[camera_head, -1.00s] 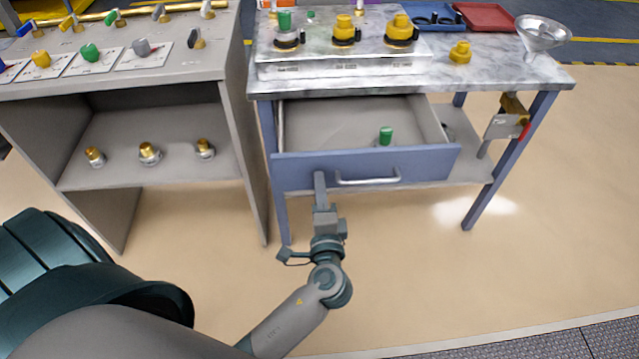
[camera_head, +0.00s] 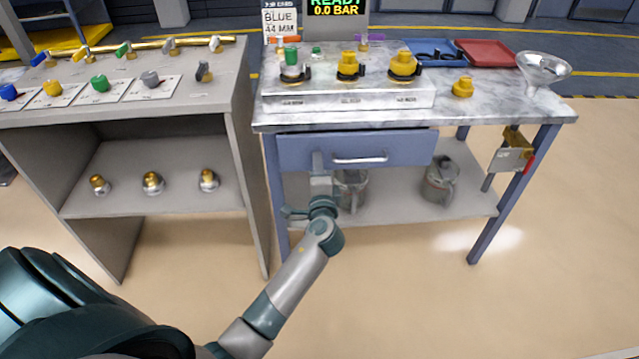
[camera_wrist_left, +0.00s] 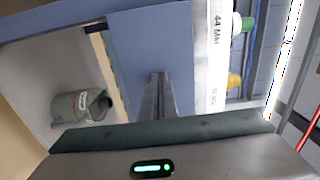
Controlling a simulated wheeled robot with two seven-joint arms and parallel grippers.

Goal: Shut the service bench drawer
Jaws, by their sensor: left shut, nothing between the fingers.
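The service bench drawer (camera_head: 410,148) has a blue front with a silver bar handle (camera_head: 360,159). Its front sits under the bench top and its inside is hidden; I cannot tell whether a small gap is left. My left gripper (camera_head: 318,163) is shut and empty, its fingertips at the drawer front left of the handle. In the left wrist view the closed fingers (camera_wrist_left: 158,88) point at the blue drawer front (camera_wrist_left: 128,45) and seem to touch it. My right gripper is not in view.
The marble bench top (camera_head: 490,108) carries yellow and green caps, trays and a funnel (camera_head: 543,68). A grey cabinet (camera_head: 245,170) stands close on the left. The floor in front is open.

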